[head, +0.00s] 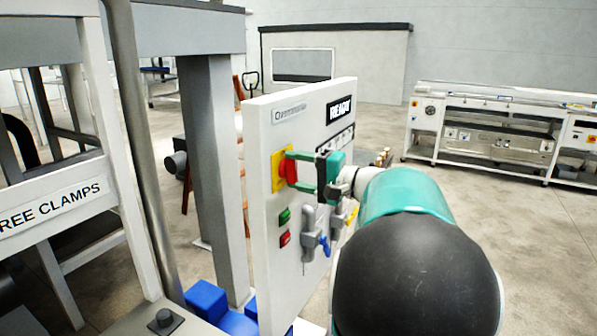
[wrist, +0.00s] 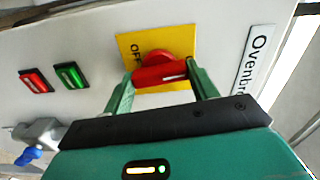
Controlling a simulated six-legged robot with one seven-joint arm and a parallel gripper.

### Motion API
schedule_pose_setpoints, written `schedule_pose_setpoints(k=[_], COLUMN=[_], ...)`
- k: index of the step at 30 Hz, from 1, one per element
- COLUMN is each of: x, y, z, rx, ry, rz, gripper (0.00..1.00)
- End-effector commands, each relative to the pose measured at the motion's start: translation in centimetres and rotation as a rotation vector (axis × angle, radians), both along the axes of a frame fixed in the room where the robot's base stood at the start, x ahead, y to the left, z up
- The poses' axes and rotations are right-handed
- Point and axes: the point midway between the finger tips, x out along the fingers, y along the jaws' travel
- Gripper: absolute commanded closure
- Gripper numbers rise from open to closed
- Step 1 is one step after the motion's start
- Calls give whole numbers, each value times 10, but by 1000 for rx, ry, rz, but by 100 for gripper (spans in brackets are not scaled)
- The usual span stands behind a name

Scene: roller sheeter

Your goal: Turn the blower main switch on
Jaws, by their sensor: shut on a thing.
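The main switch is a red rotary handle (wrist: 160,72) on a yellow plate (wrist: 128,46) marked "OFF", fixed to a light grey control panel (head: 262,120). In the head view the red handle (head: 288,168) and yellow plate (head: 277,170) are near the panel's left edge. My gripper (head: 289,170) reaches the switch from the right, with its green fingers on both sides of the handle. The wrist view also shows my gripper (wrist: 160,86) shut on the red handle. The fingers hide part of the handle and plate.
Below the switch are a green button (head: 285,216) and a red button (head: 285,239). A grey fitting with a blue knob (head: 324,245) sticks out beside them. A grey post (head: 212,150) stands left of the panel. Open floor lies behind, towards a long machine (head: 500,125).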

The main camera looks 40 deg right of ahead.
Motion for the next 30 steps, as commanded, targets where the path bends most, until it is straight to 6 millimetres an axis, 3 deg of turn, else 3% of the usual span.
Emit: schedule_pose_setpoints(k=[9, 23, 24, 27, 30], x=[-1, -1, -1, -1, -1], y=[-1, -1, -1, -1, 0], z=[-1, -1, -1, -1, -1], rx=[98, 111, 112, 111, 110], ry=[37, 42, 41, 40, 40], rz=[-1, -1, -1, -1, -1], gripper=[65, 64, 36, 20, 20])
